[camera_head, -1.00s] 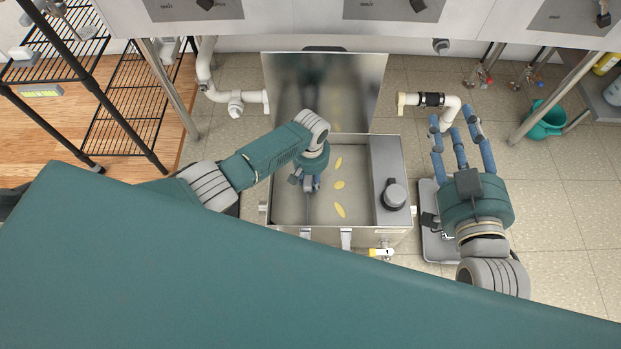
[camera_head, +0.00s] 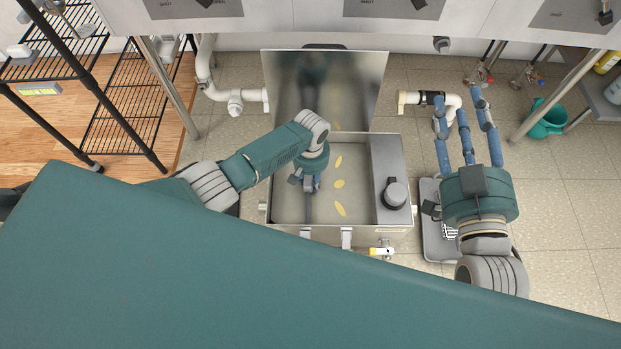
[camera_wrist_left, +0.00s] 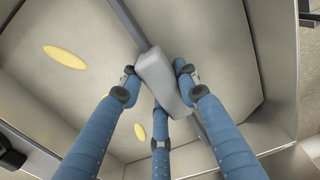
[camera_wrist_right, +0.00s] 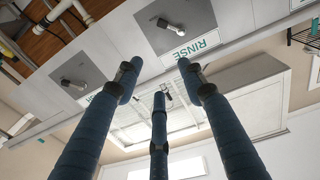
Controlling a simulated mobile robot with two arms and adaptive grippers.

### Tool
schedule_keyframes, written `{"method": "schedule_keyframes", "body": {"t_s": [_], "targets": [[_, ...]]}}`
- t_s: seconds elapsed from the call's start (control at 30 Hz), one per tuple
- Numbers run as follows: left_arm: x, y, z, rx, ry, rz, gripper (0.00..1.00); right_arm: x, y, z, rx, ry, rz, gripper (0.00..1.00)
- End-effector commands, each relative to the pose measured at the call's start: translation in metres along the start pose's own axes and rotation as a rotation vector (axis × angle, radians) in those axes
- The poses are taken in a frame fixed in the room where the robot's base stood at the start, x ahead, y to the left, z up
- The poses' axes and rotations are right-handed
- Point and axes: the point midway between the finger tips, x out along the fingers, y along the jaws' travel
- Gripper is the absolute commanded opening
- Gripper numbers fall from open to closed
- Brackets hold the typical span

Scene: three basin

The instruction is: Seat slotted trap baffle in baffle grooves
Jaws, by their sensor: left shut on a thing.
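The trap (camera_head: 268,190) is an open steel box with its lid raised behind it. My left gripper (camera_head: 308,184) reaches down inside it, left of the middle. In the left wrist view, my left gripper (camera_wrist_left: 158,95) is shut with its three fingers around a grey handle block (camera_wrist_left: 160,75) on the slotted trap baffle (camera_wrist_left: 128,20). The baffle shows there as a thin edge; in the head view a dark strip of it (camera_head: 308,210) shows below the gripper. Its slots and the baffle grooves cannot be made out. My right gripper (camera_head: 465,125) is open and empty, right of the trap.
Yellow oval pieces (camera_head: 340,184) lie inside the trap. White pipes (camera_head: 234,100) lie behind left, and a white pipe end (camera_head: 408,98) is near my right fingers.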

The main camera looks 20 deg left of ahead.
Motion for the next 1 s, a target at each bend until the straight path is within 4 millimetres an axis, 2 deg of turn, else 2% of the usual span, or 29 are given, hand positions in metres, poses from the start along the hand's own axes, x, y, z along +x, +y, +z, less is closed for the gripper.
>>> {"method": "schedule_keyframes", "body": {"t_s": [0.57,0.8,0.83,0.93,1.0], "targets": [[0.003,0.001,-0.001,0.000,0.001,0.001,0.00,0.001,-0.002,-0.020,0.001,0.086,-0.005,0.40],[0.003,0.001,-0.001,0.000,0.001,0.001,0.00,0.001,-0.002,-0.019,0.001,0.082,-0.005,0.40],[0.003,0.001,-0.001,0.000,0.001,0.001,0.36,0.001,-0.002,-0.019,0.001,0.082,-0.005,0.40],[0.003,0.001,-0.001,0.000,0.001,0.001,0.54,0.001,-0.002,-0.018,0.001,0.080,-0.005,0.40],[0.004,0.001,-0.001,0.000,0.001,0.001,0.54,0.001,-0.002,-0.018,0.001,0.080,-0.005,0.40]]}}
